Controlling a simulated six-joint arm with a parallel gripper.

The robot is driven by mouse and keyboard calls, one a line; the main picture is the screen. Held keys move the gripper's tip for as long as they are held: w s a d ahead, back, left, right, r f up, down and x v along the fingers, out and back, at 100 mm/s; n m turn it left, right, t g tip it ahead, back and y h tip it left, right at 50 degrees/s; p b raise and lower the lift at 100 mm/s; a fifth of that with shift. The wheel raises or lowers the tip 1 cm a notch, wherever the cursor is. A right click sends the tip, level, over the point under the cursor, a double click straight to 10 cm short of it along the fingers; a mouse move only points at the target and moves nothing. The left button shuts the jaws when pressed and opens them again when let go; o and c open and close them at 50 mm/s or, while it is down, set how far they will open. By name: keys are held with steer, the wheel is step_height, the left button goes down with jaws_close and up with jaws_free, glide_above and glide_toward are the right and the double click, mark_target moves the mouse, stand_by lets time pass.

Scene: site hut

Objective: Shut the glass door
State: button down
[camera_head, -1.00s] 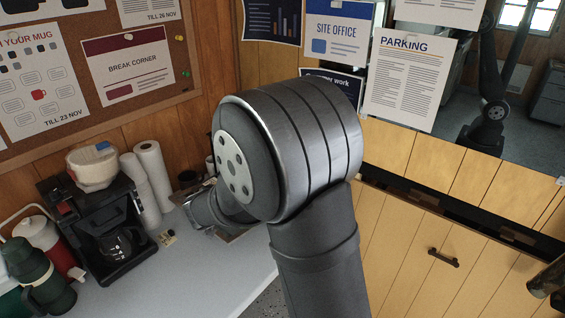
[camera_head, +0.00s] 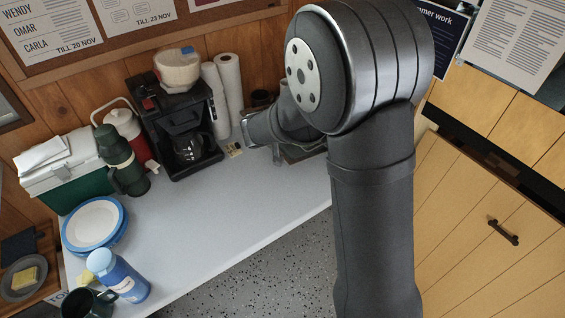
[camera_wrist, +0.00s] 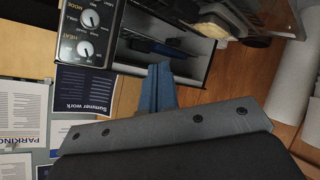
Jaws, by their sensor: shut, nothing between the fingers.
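A dark appliance with a control panel (camera_wrist: 88,32) shows in the wrist view; its knobs are marked MODE and HEAT. Beside the panel is a pale-framed opening with dark bars inside (camera_wrist: 165,45). I cannot clearly make out the glass door or its angle. My gripper (camera_wrist: 160,72) is shut and empty, its fingertips in front of the lower edge of this opening; I cannot tell whether they touch it. In the head view my arm hides most of the appliance and the gripper's fingers.
A coffee maker (camera_head: 178,125), paper rolls (camera_head: 229,85), a green flask (camera_head: 119,160), a cooler box (camera_head: 58,170), plates (camera_head: 94,224) and a blue bottle (camera_head: 121,275) stand on the counter (camera_head: 225,215). The counter's middle is clear. A cabinet (camera_head: 480,215) is on the right.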

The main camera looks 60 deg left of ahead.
steer(key=s+a+f+n+t+h, duration=0.15)
steer(key=s+f+n, duration=0.5)
steer(key=n, duration=0.65)
steer(key=s+f+n+h, duration=0.3)
steer(key=s+f+n, duration=0.2)
steer(key=s+n, duration=0.5)
steer(key=w+f, duration=0.1)
steer(key=w, duration=0.2)
steer(key=w+f+n, duration=0.1)
steer(key=w+f, duration=0.1)
steer(key=w, duration=0.2)
steer(key=w+f+n, duration=0.1)
steer(key=w+f, duration=0.1)
steer(key=w, duration=0.1)
steer(key=shift+w+d, duration=0.15)
steer(key=shift+w, duration=0.2)
steer(key=shift+r+g, duration=0.2)
steer(key=shift+g, duration=0.05)
steer(key=shift+w+r, duration=0.1)
steer(key=shift+r, duration=0.4)
steer(key=w+r+g, duration=0.6)
steer(key=r, duration=0.5)
steer(key=w+r+g, duration=0.3)
steer(key=w, duration=0.4)
steer(key=w+r+g, duration=0.4)
steer(key=w, duration=0.3)
steer(key=shift+r, duration=0.25)
steer(key=shift+w, duration=0.1)
